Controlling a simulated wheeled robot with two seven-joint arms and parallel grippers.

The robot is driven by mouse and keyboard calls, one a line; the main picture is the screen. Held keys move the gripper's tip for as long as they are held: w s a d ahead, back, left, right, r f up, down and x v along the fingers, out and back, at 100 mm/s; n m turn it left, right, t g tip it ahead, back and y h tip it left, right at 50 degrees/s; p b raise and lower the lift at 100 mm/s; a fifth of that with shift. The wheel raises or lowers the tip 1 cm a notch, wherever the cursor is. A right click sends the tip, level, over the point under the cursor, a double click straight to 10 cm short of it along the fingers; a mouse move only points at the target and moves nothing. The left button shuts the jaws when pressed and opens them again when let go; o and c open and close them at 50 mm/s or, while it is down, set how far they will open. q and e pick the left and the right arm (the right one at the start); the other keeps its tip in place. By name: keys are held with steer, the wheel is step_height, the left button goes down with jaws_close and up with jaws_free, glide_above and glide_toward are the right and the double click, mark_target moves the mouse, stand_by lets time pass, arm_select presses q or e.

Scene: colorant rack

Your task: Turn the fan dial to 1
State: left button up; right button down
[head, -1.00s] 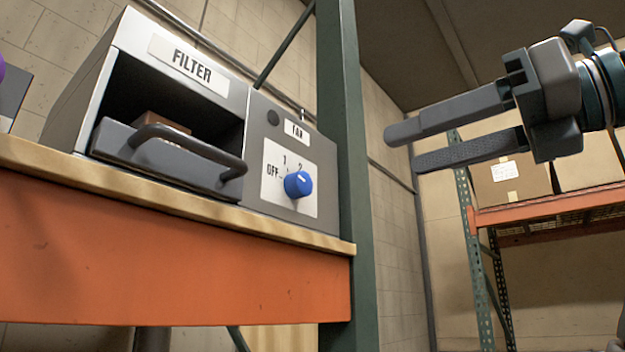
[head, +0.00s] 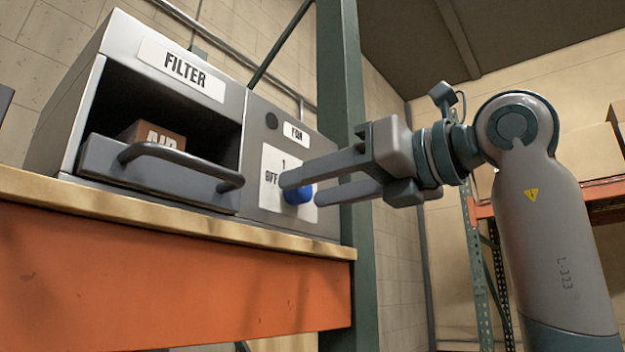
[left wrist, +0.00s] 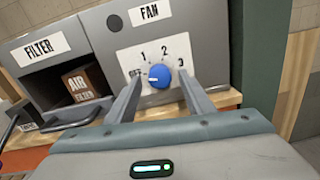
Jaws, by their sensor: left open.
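The blue fan dial (head: 297,196) sits on a white scale plate on the grey FAN panel. It shows in full in the left wrist view (left wrist: 159,76), with OFF at the left, 1 and 2 above and 3 at the right. In the head view, a finger hides part of the dial and scale. My right gripper is not in view.
The FILTER housing (head: 110,75) stands left of the panel, with its handled drawer (head: 150,180) and a brown AIR FILTER box (left wrist: 83,84). A wooden shelf (head: 180,222) with an orange beam runs beneath. A green post (head: 341,100) stands close right.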

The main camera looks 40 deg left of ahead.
arm_select(q)
steer(key=shift+a, duration=0.5)
steer(key=c, duration=1)
steer(key=shift+c, duration=0.2)
